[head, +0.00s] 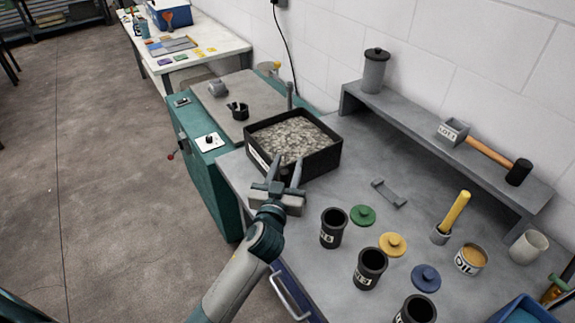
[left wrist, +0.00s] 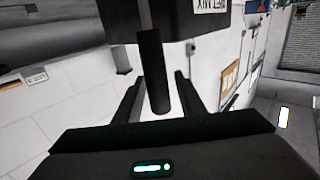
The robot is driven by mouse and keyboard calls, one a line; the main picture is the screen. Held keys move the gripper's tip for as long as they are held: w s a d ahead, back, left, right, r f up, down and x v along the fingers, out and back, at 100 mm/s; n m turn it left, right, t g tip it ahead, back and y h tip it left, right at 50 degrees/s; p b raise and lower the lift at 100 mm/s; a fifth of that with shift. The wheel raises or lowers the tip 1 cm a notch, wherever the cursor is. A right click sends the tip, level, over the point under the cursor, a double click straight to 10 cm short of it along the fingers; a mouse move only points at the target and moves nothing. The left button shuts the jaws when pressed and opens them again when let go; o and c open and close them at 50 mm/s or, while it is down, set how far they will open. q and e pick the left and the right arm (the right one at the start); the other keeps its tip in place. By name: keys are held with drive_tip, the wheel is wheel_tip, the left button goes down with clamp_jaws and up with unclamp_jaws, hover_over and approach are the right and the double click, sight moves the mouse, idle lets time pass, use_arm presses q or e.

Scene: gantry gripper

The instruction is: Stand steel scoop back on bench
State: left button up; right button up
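My left gripper (head: 289,160) is in front of the gravel tray, its two fingers apart with a gap between them. In the left wrist view, its fingers (left wrist: 160,78) stand on both sides of a rod (left wrist: 152,70) with a grey shaft and black grip. The rod may be the steel scoop's handle; no scoop bowl shows, and contact is unclear. The grey bench (head: 340,210) extends to the right. A black tray (head: 313,163) of gravel stands at its far left end. My right gripper is not in view.
Black pots (head: 333,228), coloured lids (head: 394,244), a grey bracket (head: 388,193), a yellow-handled tool (head: 456,210) and an oil tin (head: 470,261) stand or lie on the bench. A raised shelf (head: 415,125) along the wall holds a canister (head: 374,72) and mallet (head: 490,155).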

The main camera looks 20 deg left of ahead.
use_arm(q)
drive_tip(key=shift+r, duration=0.1)
drive_tip(key=s+d+b, duration=0.1)
drive_tip(key=s+b, duration=0.2)
drive_tip(key=s, duration=0.9)
drive_tip(key=shift+d+b, duration=0.25)
drive_tip(key=shift+b, duration=0.05)
idle(0.3)
